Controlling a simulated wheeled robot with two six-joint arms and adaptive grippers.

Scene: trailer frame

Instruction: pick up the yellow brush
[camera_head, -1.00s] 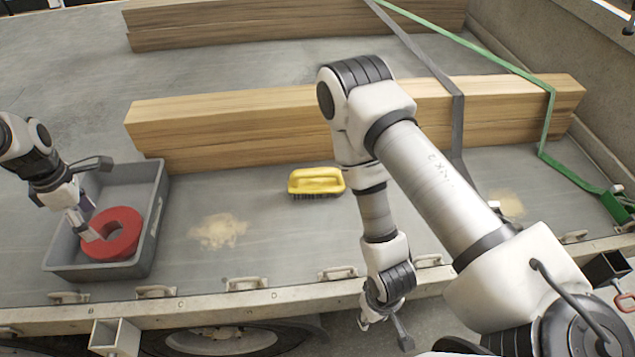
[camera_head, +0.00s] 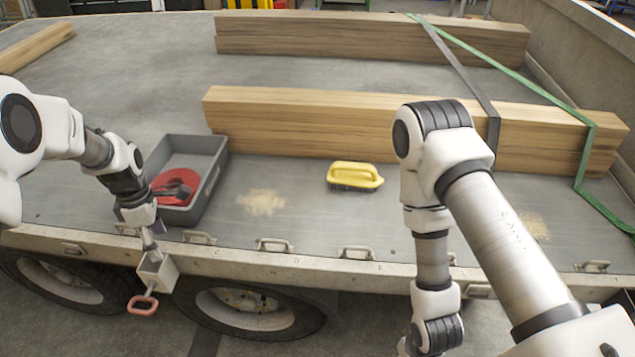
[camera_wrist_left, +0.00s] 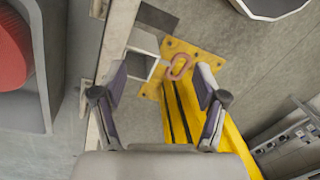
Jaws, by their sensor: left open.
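The yellow brush (camera_head: 354,176) lies on the grey trailer bed in the head view, handle up and dark bristles down, just in front of the near wooden beams. My left gripper (camera_head: 164,222) is open and empty at the trailer's front edge, well left of the brush and beside the grey tray. In the left wrist view its two fingers (camera_wrist_left: 158,92) are spread apart, with nothing between them. The brush is not in the left wrist view. My right arm comes down just right of the brush; its gripper is below the picture's lower edge.
Wooden beams (camera_head: 300,119) lie behind the brush, under straps. A square tube with a reddish loop (camera_head: 142,306) juts out below my left gripper. Metal handles line the bed's edge.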

